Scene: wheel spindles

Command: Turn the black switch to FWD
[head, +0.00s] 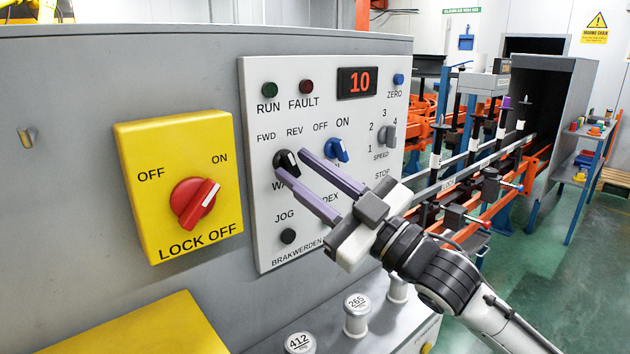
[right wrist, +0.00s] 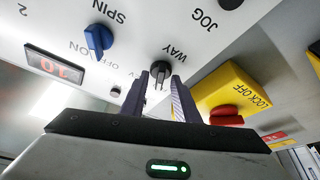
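The black switch (head: 286,162) is a round knob with a pale mark, on the light grey control panel (head: 262,100). FWD and REV are printed above it, and a partly covered label starting "WA" is below. My right gripper (head: 289,161) reaches in from the lower right, its two purple fingers apart, with tips at either side of the switch. In the right wrist view the black switch (right wrist: 160,70) shows between the open fingers (right wrist: 160,77), with gaps beside its handle. Whether the tips touch it, and exactly where its mark points, I cannot tell. My left gripper is out of view.
A blue switch (head: 337,150) is just right of the fingers. A yellow lock-off box (head: 150,225) with a red knob (head: 193,201) stands out on the left. Metal weights (head: 356,315) stand on the ledge below. A display (head: 360,82) reads 10.

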